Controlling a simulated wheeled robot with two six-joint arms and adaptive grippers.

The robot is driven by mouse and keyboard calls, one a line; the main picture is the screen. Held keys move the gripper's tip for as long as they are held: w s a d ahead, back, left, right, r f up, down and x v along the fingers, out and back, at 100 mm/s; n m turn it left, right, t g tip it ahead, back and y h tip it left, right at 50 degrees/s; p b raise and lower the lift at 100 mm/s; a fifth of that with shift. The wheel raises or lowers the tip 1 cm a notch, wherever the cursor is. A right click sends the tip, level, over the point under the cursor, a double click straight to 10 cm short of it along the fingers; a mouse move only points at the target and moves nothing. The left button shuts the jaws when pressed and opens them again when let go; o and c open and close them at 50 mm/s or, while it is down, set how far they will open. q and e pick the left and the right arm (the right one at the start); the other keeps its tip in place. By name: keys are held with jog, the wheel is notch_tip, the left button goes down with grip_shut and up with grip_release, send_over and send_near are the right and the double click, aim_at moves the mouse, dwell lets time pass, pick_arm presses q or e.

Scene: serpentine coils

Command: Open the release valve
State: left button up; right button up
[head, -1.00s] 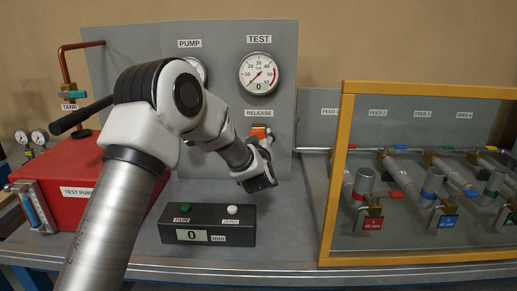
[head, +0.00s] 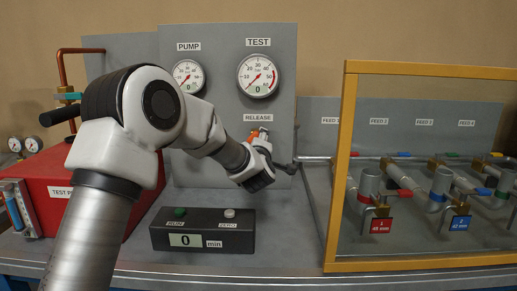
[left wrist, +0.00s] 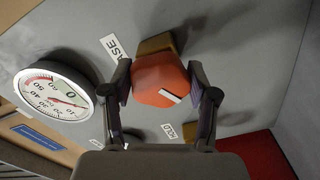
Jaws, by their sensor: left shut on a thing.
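The release valve has an orange-red knob (left wrist: 160,82) on a brass body (left wrist: 155,44), mounted on the grey panel. In the head view the knob (head: 257,132) shows partly, below the RELEASE label (head: 258,118). My left gripper (head: 265,148) is at it; in the left wrist view its two fingers stand on either side of the knob and are shut on it. A white mark on the knob points toward the lower right, near a small HOLD label (left wrist: 169,131). The TEST gauge (head: 258,75) reads 0. My right gripper is not in view.
The PUMP gauge (head: 188,75) is left of the TEST gauge. A black timer box (head: 203,228) showing 0 min stands below the valve. The red test pump (head: 45,190) is at the left. A yellow-framed guard (head: 347,150) closes off the feed valves at the right.

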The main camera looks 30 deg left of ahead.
pick_arm(q)
jog(key=shift+r, duration=0.1)
dwell(0.4)
jog(key=o, duration=1.2)
jog(key=shift+c, duration=0.2)
jog(key=v, duration=1.2)
jog(key=shift+w, duration=0.1)
